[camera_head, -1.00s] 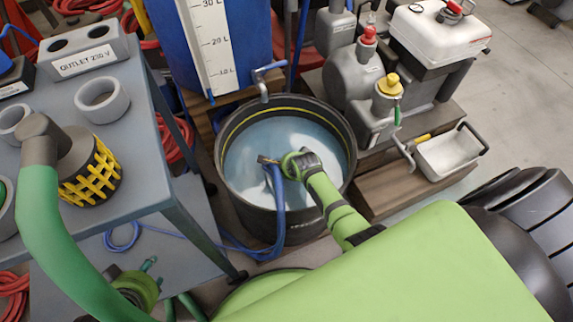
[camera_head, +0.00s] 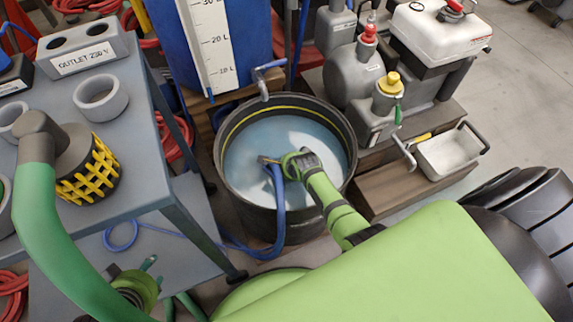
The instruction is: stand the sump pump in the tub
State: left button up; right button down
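The sump pump appears to be the grey body with a yellow cage (camera_head: 90,172), upright on the grey table at the left. A thick green hose (camera_head: 45,210) runs from its grey elbow towards the bottom edge. The black tub (camera_head: 232,196) stands on the floor at the centre, with pale bluish water inside. My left gripper (camera_head: 137,287) seems to be the light green and dark part low at the left, partly behind the hose; its fingers are unclear. A light green banded arm of mine reaches over the tub from the lower right; its gripper is hidden or unclear at the wrist (camera_head: 300,163).
A blue hose (camera_head: 278,205) hangs over the tub's front rim. A blue tank with a litre scale (camera_head: 211,45) stands behind. Grey canisters (camera_head: 355,75), a white-topped machine (camera_head: 438,32) and a small tray (camera_head: 450,155) crowd the right. An outlet block (camera_head: 85,58) and grey ring (camera_head: 100,98) are on the table.

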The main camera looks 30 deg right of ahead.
jog(key=shift+w, duration=0.25)
jog(key=c, duration=1)
grip_release()
jog(key=shift+o, duration=0.2)
jog(key=shift+s+f, duration=0.3)
jog(key=shift+s, duration=0.1)
jog(key=v, duration=1.2)
jog(key=shift+w+r, duration=0.25)
jog(key=shift+r, duration=0.05)
